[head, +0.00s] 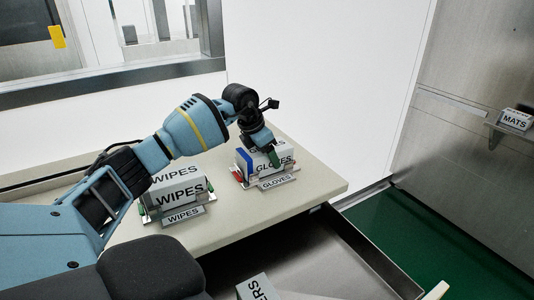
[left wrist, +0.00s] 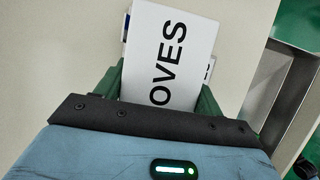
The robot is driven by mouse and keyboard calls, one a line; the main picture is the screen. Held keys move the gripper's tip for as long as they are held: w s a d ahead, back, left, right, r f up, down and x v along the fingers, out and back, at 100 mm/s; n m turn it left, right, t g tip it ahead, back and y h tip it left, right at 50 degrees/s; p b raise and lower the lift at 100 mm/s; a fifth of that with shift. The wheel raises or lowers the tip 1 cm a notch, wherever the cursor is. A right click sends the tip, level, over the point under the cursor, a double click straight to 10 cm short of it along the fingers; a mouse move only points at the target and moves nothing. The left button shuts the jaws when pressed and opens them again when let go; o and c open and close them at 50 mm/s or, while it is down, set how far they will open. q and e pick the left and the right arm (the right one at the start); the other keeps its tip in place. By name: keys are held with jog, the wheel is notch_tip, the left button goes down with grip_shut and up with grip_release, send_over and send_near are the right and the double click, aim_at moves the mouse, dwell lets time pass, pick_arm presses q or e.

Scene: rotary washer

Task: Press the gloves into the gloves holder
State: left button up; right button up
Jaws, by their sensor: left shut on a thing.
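The gloves box (head: 257,164), white with a blue end and black GLOVES lettering, is at the gloves holder (head: 278,182) on the beige table. The holder has a GLOVES label at its front. My left gripper (head: 268,156) reaches down over the box and is shut on it, covering part of the lettering. In the left wrist view, the white box (left wrist: 168,45) lies between the two green fingers of the left gripper (left wrist: 160,88). Whether the box is fully seated in the holder cannot be told. My right gripper is not in view.
A wipes box (head: 176,186) in a labelled holder stands left on the table (head: 235,222), under my left arm. A metal basin (head: 330,255) lies in front, with a partly visible labelled box (head: 258,288). A mats box (head: 515,119) sits on the right wall shelf.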

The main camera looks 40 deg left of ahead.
pick_arm(q)
jog(key=shift+f, duration=0.2)
jog(key=o, duration=1.2)
jog(key=shift+o, duration=0.2)
jog(key=shift+r, duration=0.1)
jog(key=v, duration=0.7)
jog(key=shift+s+r, duration=0.15)
jog(key=shift+r, duration=0.15)
jog(key=shift+f, duration=0.1)
